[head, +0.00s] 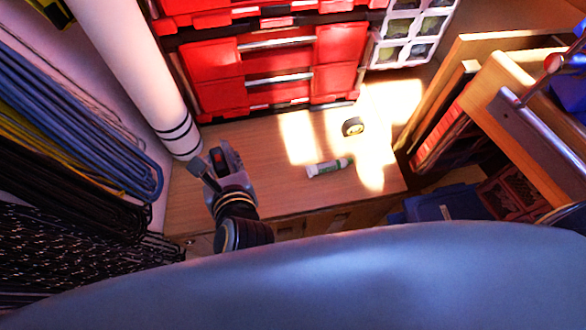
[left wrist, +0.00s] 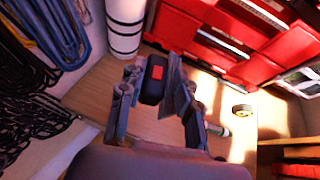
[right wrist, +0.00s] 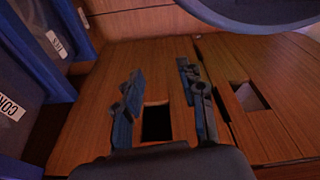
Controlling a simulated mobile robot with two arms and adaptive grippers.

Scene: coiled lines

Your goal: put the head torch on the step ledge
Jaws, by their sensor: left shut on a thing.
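The head torch, a small black body with a red patch (left wrist: 154,82), is between the fingers of my left gripper (head: 215,160). The left wrist view shows the fingers shut on its sides. The torch also shows in the head view as a dark piece with a red spot (head: 217,159). It is over the left end of a wooden ledge (head: 270,150), which looks like the step ledge; whether it touches the wood I cannot tell. My right gripper (right wrist: 160,76) is open and empty, facing wooden panels with cut-out holes; it does not show in the head view.
On the ledge lie a white-and-green tube (head: 328,167) and a dark roll (head: 353,127). Red drawers (head: 275,65) stand behind. A white pipe (head: 135,70) and coiled lines (head: 75,120) are at left. Wooden boards (head: 440,90) stand at right. The ledge's middle has free room.

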